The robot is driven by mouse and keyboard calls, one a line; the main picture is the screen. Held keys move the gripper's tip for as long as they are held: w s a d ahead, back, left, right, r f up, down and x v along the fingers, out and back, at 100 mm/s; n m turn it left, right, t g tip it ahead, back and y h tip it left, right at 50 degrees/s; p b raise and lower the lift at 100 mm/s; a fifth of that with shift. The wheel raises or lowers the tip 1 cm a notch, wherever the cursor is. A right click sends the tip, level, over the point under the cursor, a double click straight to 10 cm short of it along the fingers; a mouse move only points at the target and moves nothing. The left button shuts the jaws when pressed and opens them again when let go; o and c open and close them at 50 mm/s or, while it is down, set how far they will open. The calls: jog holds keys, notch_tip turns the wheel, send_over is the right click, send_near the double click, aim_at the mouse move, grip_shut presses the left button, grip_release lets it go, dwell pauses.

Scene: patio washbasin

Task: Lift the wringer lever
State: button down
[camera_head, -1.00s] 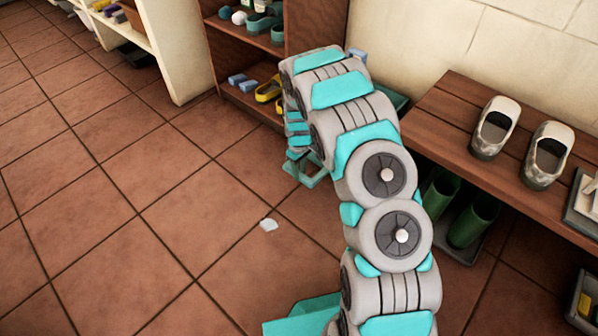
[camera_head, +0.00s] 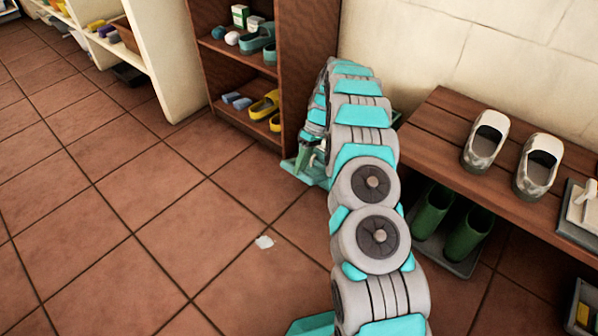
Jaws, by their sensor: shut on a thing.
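My arm arches up and over, then comes down on its far left side. My gripper (camera_head: 308,150) is at its lower end, small and partly hidden by my arm links. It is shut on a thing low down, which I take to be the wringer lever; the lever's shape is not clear. A teal piece (camera_head: 296,168), likely part of the bucket with the wringer, shows just under the gripper near the floor. Another teal edge (camera_head: 396,119) shows right of my arm. Most of the bucket is hidden behind my arm.
A brown shelf (camera_head: 283,60) with clogs stands close behind the gripper. A wooden bench (camera_head: 440,118) with two pale shoes (camera_head: 512,155) is at right, green boots (camera_head: 450,222) below it. A white scrap (camera_head: 264,242) lies on the tiles. Floor at left is clear.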

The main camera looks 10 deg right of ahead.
jog(key=shift+w+d+r, duration=0.35)
jog(key=shift+d+r, duration=0.1)
jog(key=shift+r, duration=0.05)
jog(key=shift+d, duration=0.1)
jog(key=c, duration=0.6)
grip_release()
jog(key=shift+r, duration=0.1)
jog(key=v, duration=0.7)
jog(key=shift+d+r, duration=0.15)
jog(key=shift+r, duration=0.1)
jog(key=shift+w, duration=0.1)
